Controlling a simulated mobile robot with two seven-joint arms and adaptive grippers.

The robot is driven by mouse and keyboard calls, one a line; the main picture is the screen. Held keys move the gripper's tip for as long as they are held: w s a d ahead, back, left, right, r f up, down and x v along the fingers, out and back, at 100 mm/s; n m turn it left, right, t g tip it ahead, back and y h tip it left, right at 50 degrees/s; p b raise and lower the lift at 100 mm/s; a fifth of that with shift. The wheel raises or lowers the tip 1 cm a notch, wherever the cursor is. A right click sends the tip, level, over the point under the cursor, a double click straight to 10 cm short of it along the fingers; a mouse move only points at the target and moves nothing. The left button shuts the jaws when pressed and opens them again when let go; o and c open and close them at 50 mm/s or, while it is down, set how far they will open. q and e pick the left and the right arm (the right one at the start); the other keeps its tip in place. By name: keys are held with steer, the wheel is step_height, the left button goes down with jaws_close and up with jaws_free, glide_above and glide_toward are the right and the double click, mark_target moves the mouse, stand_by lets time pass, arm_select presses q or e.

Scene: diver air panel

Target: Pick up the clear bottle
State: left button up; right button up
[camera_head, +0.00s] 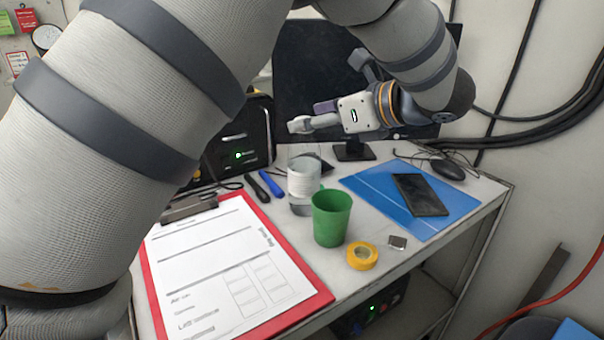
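The clear bottle (303,183) appears to be the see-through cylinder with a whitish band around its upper part. It stands upright on the table behind the green cup (332,218), which hides part of its lower right side.
A red clipboard (318,300) with a paper form lies in front. Yellow tape (362,256), a blue folder (450,198) with a dark phone (420,194), and a mouse (447,169) lie on the right. Blue and black pens lie left of the bottle. A monitor (300,70) stands behind.

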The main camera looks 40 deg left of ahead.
arm_select(q)
steer(key=x, duration=0.2)
steer(key=shift+a, duration=0.35)
steer(key=shift+r, duration=0.1)
jaws_close()
